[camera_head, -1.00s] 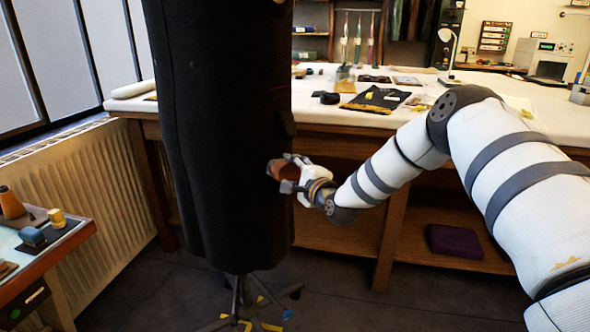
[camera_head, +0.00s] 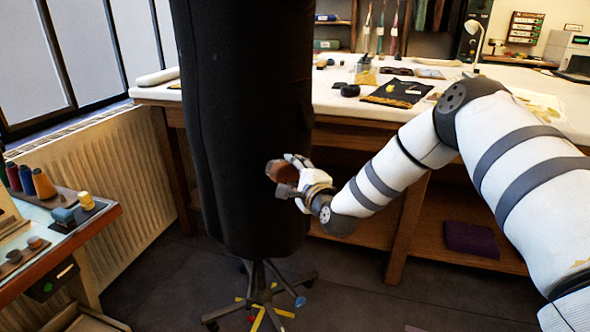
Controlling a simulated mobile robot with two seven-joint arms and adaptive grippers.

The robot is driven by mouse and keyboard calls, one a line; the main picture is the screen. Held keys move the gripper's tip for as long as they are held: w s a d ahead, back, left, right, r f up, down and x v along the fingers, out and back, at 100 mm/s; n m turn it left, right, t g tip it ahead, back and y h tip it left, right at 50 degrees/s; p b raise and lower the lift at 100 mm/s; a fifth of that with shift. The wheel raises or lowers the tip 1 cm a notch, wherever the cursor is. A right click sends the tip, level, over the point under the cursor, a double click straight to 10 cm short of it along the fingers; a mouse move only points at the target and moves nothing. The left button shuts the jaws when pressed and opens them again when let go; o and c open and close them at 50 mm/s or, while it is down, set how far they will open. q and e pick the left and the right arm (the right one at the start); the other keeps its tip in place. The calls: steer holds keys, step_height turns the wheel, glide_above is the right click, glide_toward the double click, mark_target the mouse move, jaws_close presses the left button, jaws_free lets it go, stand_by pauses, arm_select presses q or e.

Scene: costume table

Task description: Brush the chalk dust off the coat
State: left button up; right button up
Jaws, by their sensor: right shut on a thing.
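The dark coat (camera_head: 235,110) hangs on a stand with a wheeled base (camera_head: 258,300) and fills the left middle of the head view. Its top is cut off by the frame. My right gripper (camera_head: 287,178) is shut on a brown brush (camera_head: 280,171), at the right side of the coat's lower half. The brush overlaps the coat in the picture; I cannot tell whether it touches the cloth. No chalk dust can be made out on the visible cloth. My left gripper is not in view.
A long table (camera_head: 345,105) with a pale top and sewing items stands behind the coat. A small side table (camera_head: 60,240) with thread spools (camera_head: 43,184) is at the left, near a radiator (camera_head: 125,180). A purple folded cloth (camera_head: 470,239) lies on the lower shelf.

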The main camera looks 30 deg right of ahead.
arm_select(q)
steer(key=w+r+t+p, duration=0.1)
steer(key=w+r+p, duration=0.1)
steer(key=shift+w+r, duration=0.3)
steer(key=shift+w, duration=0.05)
arm_select(e)
steer(key=s, duration=0.2)
steer(key=s+d, duration=0.1)
steer(key=s, duration=0.2)
steer(key=shift+s+d+r, duration=0.1)
steer(key=shift+s, duration=0.25)
steer(key=shift+s, duration=0.1)
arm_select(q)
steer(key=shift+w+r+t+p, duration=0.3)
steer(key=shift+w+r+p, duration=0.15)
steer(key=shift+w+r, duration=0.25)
arm_select(e)
steer(key=s, duration=0.2)
steer(key=shift+s+d, duration=0.3)
steer(key=shift+s, duration=0.05)
